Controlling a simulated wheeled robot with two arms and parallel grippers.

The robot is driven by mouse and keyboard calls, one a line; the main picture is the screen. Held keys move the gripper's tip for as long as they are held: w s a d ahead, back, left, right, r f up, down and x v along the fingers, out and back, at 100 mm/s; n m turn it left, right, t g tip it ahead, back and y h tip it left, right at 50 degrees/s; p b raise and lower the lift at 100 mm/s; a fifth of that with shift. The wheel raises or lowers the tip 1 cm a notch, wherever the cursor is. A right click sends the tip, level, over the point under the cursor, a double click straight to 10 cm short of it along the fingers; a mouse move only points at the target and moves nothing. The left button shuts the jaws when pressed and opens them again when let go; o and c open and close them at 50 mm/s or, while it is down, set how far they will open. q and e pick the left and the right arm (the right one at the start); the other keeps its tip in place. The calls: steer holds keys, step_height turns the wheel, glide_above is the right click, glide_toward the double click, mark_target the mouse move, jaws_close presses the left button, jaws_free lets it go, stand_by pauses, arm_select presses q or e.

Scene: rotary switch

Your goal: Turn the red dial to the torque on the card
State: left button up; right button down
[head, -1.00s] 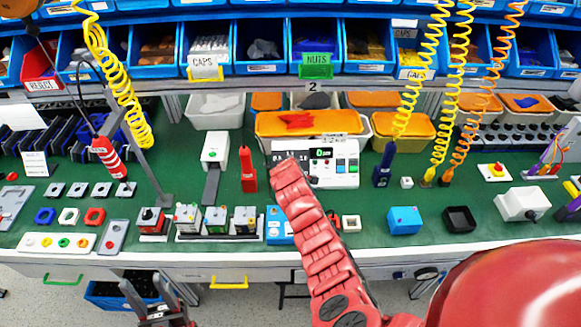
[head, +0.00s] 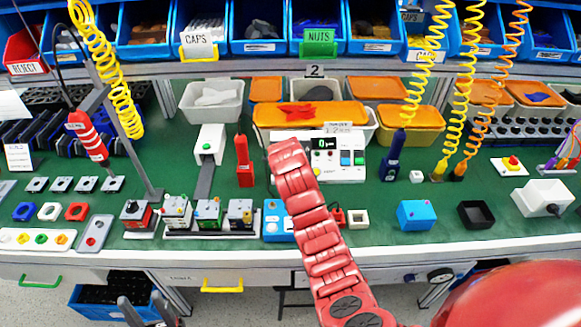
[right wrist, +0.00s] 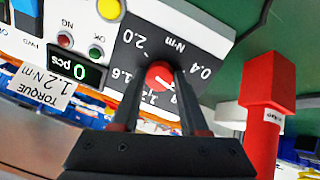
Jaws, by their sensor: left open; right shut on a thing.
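The white control unit (head: 340,165) stands on the green bench behind my right arm. Its red dial (right wrist: 160,74) shows in the right wrist view on a dark plate marked 2.0, 1.6 and 0.4, with other marks partly hidden by the fingers. My right gripper (right wrist: 165,88) is shut on the dial, one finger on each side. The dial's pointer direction cannot be read. The card (right wrist: 38,88) reads "TORQUE 1.2 N·m", upside down; it also shows in the head view (head: 338,127). My left gripper (head: 140,312) is open at the bottom edge, away from the unit.
A red upright tool (head: 244,162) stands left of the unit and also shows in the wrist view (right wrist: 264,115). A dark blue driver (head: 391,156) hangs to its right. Small switch blocks (head: 208,212) and a blue box (head: 416,215) lie toward the front.

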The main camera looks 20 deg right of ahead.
steer(key=m+b, duration=0.6)
steer(key=b, duration=0.1)
steer(key=m+b, duration=0.3)
steer(key=b, duration=0.1)
steer(key=shift+f+m+y, duration=0.25)
steer(key=shift+m+y, duration=0.05)
steer(key=shift+m, duration=0.1)
steer(key=shift+w+d+r+m+b, duration=0.1)
steer(key=shift+r+m+b, duration=0.05)
steer(key=shift+m+b, duration=1)
steer(key=shift+r+m+b, duration=0.1)
steer(key=shift+m+b, duration=0.65)
steer(key=shift+m, duration=0.5)
steer(key=shift+c, duration=2.1)
jaws_free()
steer(key=shift+r, duration=0.1)
